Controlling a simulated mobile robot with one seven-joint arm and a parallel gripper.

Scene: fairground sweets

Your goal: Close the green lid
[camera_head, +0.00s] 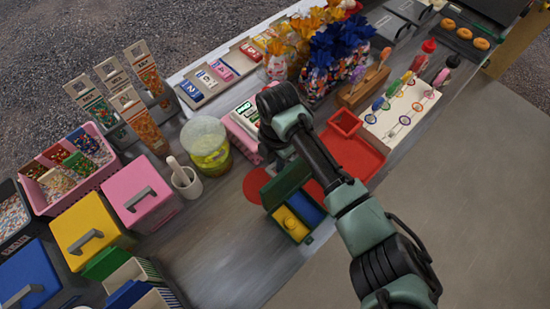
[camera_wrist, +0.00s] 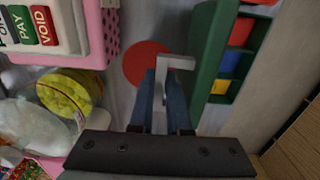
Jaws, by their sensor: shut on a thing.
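The green lid (camera_head: 284,186) stands raised on the left side of a small green box (camera_head: 301,238) with coloured compartments. In the wrist view the lid (camera_wrist: 208,52) is seen nearly edge-on, upright beside the open box (camera_wrist: 236,60), whose red, yellow and blue compartments show. A grey bent handle (camera_wrist: 178,62) sticks out from the lid toward my gripper. My gripper (camera_wrist: 160,98) is shut on this handle, with its blue-grey fingers on either side of it. In the head view my arm hides the fingers and the handle.
A red disc (camera_head: 256,186) lies flat left of the lid. A yellow-green tub (camera_head: 207,148) and a mortar (camera_head: 187,183) stand further left. A red tray (camera_head: 352,155) lies behind the box. The counter left of the box is clear; its front edge is close.

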